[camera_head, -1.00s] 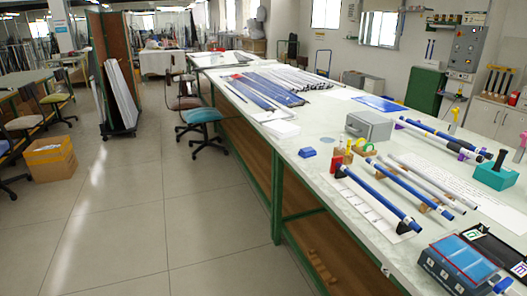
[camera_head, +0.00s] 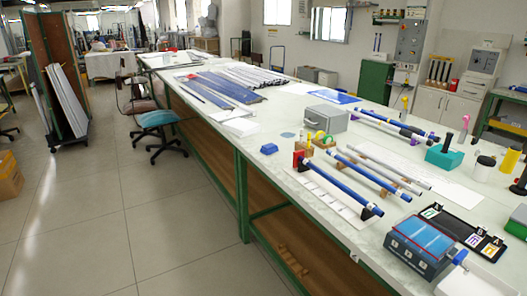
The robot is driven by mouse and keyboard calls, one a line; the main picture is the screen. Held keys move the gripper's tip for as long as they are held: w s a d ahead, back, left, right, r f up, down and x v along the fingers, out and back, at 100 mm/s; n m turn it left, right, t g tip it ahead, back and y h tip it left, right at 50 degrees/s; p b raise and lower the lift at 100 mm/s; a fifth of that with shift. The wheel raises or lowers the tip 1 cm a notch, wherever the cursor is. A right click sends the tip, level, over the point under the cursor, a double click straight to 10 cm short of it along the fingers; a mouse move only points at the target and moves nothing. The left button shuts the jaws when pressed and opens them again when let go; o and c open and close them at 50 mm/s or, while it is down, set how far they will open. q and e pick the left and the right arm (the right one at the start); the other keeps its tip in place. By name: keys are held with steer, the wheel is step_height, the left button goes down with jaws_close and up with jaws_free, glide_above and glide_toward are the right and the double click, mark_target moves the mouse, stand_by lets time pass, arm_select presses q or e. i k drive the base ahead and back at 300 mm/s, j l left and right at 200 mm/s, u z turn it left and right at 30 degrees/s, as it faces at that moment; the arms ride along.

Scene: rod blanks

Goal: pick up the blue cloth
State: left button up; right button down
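No gripper shows in the head view. Several blue things lie on the long workbench (camera_head: 200,105), and I cannot tell for sure which is the cloth. A small, thick blue piece (camera_head: 269,148) lies near the bench's left edge. A flat, bright blue sheet (camera_head: 343,98) lies farther back, behind the grey metal box (camera_head: 328,117). A small flat grey-blue patch (camera_head: 287,135) lies to the left of that box.
Blue and white rods (camera_head: 357,175) rest on supports on the near bench. A blue-topped case (camera_head: 420,245) stands at the near right. Long blue and grey bars (camera_head: 225,85) lie farther back. A swivel chair (camera_head: 155,120) stands left of the bench; the left floor is mostly clear.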

mark_target(268, 149)
steer(key=i+j+z, duration=0.1)
steer(key=i+j, duration=0.55)
steer(key=i, duration=0.2)
steer(key=i+j+z, duration=0.1)
steer(key=i+j, duration=0.65)
steer(key=i, duration=0.1)
